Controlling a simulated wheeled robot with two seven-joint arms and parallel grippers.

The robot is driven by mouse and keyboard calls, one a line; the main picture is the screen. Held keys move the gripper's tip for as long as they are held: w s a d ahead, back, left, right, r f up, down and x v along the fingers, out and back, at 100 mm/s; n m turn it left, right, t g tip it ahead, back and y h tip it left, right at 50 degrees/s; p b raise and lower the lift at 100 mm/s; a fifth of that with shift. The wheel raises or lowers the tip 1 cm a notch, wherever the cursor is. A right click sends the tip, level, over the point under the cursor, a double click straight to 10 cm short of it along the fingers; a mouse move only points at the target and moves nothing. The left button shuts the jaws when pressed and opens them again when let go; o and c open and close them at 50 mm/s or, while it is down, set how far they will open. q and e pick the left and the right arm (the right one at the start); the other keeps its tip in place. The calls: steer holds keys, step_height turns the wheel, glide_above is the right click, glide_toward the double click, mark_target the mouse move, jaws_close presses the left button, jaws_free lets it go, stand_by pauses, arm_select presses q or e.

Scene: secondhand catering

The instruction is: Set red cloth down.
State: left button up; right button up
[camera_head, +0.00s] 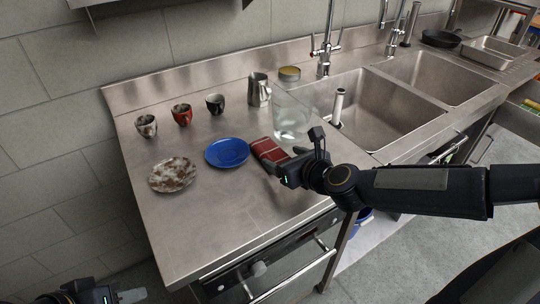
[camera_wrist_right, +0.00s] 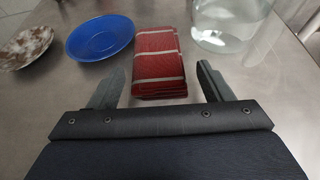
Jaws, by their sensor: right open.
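A folded red cloth (camera_head: 268,150) with pale stripes lies on the steel counter, just right of the blue plate. In the right wrist view the cloth (camera_wrist_right: 158,62) lies ahead of and partly between the two fingers. My right gripper (camera_head: 288,160) is at the near end of the cloth; in the wrist view its fingers (camera_wrist_right: 156,88) are spread apart, with gaps on both sides of the cloth. My left gripper (camera_head: 118,297) shows only in part at the bottom left of the head view, away from the cloth.
A blue plate (camera_head: 227,153) and a speckled plate (camera_head: 172,175) lie left of the cloth. A clear glass jar (camera_head: 291,118) stands close on its right. Several cups, including a red cup (camera_head: 182,115), and a metal pitcher (camera_head: 259,89) stand behind. The front counter is clear.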

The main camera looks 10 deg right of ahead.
mark_target(273, 153)
steer(key=shift+a+x, duration=0.2)
steer(key=shift+x, duration=2.55)
steer(key=shift+r, duration=0.1)
steer(key=c, duration=0.8)
